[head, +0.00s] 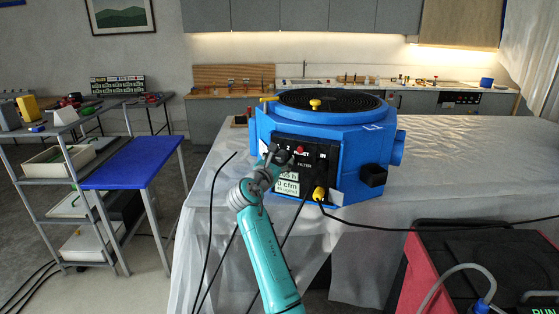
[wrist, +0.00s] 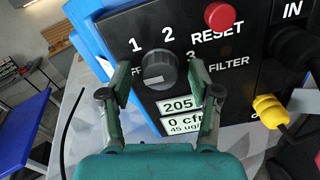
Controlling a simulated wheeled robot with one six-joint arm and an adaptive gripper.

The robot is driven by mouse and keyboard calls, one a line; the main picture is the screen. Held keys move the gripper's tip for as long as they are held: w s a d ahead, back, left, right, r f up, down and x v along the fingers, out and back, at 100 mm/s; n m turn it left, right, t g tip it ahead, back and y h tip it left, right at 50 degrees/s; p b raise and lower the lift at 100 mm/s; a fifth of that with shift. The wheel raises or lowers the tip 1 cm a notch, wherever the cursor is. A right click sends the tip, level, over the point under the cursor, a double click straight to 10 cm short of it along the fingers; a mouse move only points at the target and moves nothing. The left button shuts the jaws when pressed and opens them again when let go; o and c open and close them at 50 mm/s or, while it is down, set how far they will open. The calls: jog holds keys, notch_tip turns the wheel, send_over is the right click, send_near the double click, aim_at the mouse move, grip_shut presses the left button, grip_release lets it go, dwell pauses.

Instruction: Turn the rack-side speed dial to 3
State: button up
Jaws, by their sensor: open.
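The dark round speed dial (wrist: 158,70) sits on the black control panel (head: 308,156) of a large blue machine (head: 352,130). In the wrist view the labels OFF, 1, 2 and 3 stand around the dial, with OFF partly covered by a finger. A pale mark shows low on the dial's face; I cannot tell for certain which label it points to. My gripper (wrist: 156,84) is open, with one finger on each side of the dial. It also shows at the panel in the head view (head: 272,158). Contact with the dial is not visible.
A red RESET button (wrist: 220,16) is just above and right of the dial. Readout labels (wrist: 183,122) lie below it. A yellow plug (head: 319,193) with a black cable is at the panel's lower right. A blue-topped table (head: 135,161) and rack stand left.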

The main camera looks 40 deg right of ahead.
jog(key=shift+c, duration=0.2)
jog(key=c, duration=1.1)
